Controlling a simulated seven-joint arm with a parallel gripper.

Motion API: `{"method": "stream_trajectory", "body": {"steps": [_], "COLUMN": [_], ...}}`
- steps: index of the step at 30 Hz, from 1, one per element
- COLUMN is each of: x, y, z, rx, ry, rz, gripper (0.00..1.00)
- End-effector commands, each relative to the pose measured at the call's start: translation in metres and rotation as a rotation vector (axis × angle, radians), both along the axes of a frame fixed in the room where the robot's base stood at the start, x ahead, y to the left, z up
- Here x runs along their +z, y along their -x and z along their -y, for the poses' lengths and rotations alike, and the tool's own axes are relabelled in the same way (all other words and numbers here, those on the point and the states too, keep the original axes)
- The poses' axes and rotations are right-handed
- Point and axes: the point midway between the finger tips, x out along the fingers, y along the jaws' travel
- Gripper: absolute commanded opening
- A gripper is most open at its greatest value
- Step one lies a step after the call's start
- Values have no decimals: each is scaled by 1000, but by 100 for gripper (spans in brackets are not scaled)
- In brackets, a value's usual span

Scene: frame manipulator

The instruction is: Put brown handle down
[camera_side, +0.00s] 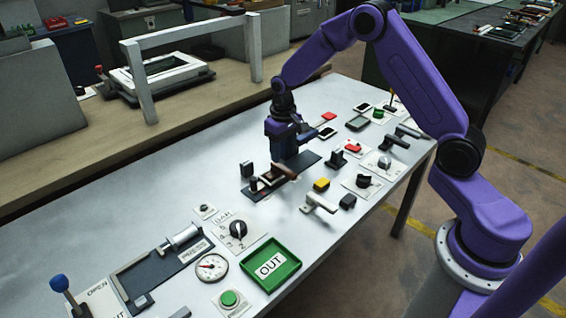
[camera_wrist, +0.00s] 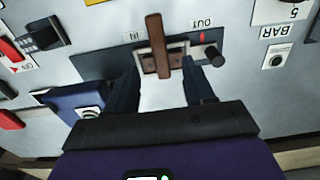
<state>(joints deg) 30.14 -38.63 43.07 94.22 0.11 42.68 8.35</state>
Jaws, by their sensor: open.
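The brown handle (camera_wrist: 155,40) is a short bar on a small metal-framed mount, on a dark plate (camera_wrist: 95,65) labelled IN and OUT. In the wrist view it stretches away from my gripper (camera_wrist: 160,66). My two dark fingers are spread, one on each side of the handle's near end, with a gap visible. In the side view the brown handle (camera_side: 286,169) shows in front of my gripper (camera_side: 287,155), which points down over the dark plate. The fingertips are partly hidden there, so contact cannot be told.
A dark round knob (camera_wrist: 214,57) stands right of the handle in the wrist view. A T-shaped pale lever (camera_side: 318,203), a yellow button (camera_side: 321,184) and a green OUT tray (camera_side: 270,267) are nearby.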

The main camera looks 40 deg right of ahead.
Motion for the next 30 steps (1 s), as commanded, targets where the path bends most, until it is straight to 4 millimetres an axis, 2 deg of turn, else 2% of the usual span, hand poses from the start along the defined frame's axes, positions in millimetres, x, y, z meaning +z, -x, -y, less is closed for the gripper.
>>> {"method": "stream_trajectory", "body": {"steps": [3,7,12,17,20,23,26,30], "x": [23,40,50,52,57,70,87,107], "y": [-1,-1,0,1,8,27,59,114], "z": [0,0,0,-1,-9,-28,-53,-80], "rx": [-1,0,-1,2,31,101,207,366], "ry": [-1,-1,-1,-1,-1,-2,-3,-4], "rz": [4,2,0,0,1,5,8,13], "gripper": [53,53,53,53,53,53,53,53]}}
